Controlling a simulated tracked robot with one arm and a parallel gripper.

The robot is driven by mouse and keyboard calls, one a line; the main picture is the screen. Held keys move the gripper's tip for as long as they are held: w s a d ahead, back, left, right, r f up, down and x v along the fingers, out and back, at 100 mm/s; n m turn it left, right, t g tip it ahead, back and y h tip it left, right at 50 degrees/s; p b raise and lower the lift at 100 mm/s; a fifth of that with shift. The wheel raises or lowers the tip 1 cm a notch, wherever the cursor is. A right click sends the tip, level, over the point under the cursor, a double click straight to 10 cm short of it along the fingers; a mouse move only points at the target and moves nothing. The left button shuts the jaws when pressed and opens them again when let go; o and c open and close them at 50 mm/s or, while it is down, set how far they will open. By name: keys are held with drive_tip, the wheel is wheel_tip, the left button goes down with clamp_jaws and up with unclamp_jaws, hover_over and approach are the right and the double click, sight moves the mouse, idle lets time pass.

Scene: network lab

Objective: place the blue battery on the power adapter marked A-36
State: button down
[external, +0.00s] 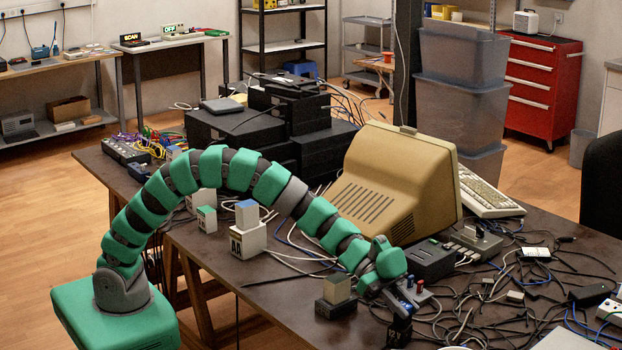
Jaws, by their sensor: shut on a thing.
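My arm arches over the table from the left. My gripper (400,318) points down near the front edge, right of the middle. It is shut on a small dark thing with some blue on it (402,310); the fingers hide most of it, and I cannot tell whether it is the battery.
A cream box with a green top (206,218) stands farther left. A beige computer monitor (392,185) stands behind my gripper. Loose cables (480,315) cover the table's right side. The front left tabletop is fairly clear.

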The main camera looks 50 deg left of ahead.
drive_tip(key=shift+f, duration=0.1)
drive_tip(key=c, duration=1.3)
unclamp_jaws()
drive_tip(key=shift+o, duration=0.2)
drive_tip(key=shift+a+r, duration=0.1)
drive_tip(key=shift+r, duration=0.1)
wheel_tip(320, 180, up, 8)
drive_tip(key=a+p, duration=0.1)
drive_tip(key=a, duration=0.1)
drive_tip(key=shift+a+p, duration=0.3)
drive_tip(key=shift+p, duration=0.1)
